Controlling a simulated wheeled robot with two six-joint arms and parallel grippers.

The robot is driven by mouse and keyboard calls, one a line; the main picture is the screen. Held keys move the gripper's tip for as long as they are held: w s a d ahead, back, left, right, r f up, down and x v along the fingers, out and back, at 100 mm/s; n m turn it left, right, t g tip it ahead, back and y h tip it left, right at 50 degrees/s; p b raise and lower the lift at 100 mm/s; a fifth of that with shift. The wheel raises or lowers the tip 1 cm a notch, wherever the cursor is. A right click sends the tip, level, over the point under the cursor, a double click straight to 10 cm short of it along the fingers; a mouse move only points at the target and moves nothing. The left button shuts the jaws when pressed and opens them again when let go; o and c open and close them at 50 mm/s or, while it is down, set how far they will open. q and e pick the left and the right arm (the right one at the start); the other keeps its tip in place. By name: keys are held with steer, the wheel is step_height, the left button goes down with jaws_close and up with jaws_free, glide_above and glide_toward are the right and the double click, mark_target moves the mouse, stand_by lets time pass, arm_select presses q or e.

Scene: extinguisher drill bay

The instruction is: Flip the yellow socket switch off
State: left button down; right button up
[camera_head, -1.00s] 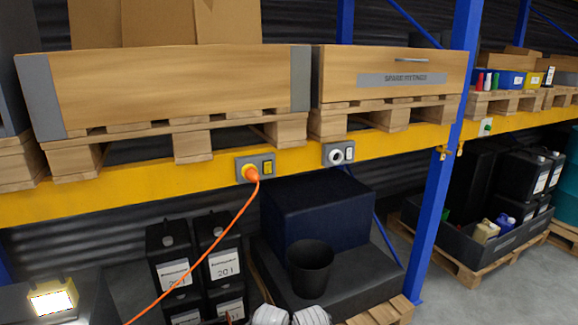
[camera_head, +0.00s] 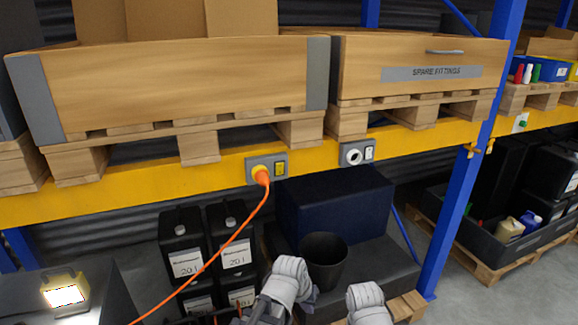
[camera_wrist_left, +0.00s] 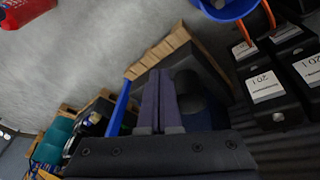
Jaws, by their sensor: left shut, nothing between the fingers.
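The yellow socket (camera_head: 260,172) sits in a grey plate on the yellow beam, with an orange plug (camera_head: 263,177) in it. Its yellow switch (camera_head: 280,168) is just right of the plug; its position is too small to tell. My left gripper (camera_head: 262,309) is low at the bottom edge of the head view, well below the socket and apart from it. In the left wrist view its fingers (camera_wrist_left: 158,88) are together and empty. The socket does not show in the left wrist view. My right gripper is out of view.
A grey socket with a white switch (camera_head: 369,153) is further right on the beam. The orange cable (camera_head: 225,247) hangs down left across black canisters (camera_head: 183,245). A black bucket (camera_head: 324,262) stands below the beam. A blue upright (camera_head: 462,200) is right.

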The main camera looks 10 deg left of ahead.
mark_target(279, 167)
arm_select(q)
steer(key=w+d+r+n+t+h+p, duration=0.1)
steer(key=w+d+r+n+t, duration=0.25)
steer(key=w+r+t, duration=0.4)
steer(key=w+d+r+n+t+h, duration=0.25)
steer(key=w+r+n+t, duration=0.2)
steer(key=w+r, duration=0.6)
steer(key=a+r+n+t+y, duration=0.4)
steer(key=a+r+n+y, duration=0.1)
steer(key=r+n+y, duration=0.3)
steer(key=s+a+n+g+y, duration=0.3)
steer(key=s+a+n+y, duration=0.1)
steer(key=a+n+y, duration=0.3)
steer(key=f+n+y, duration=0.1)
steer(key=n, duration=0.1)
steer(key=shift+n+g+y, duration=0.3)
steer(key=shift+n+y, duration=0.05)
steer(key=shift+n, duration=0.05)
steer(key=shift+r, duration=0.1)
steer(key=p+x, duration=0.2)
steer(key=x, duration=1.2)
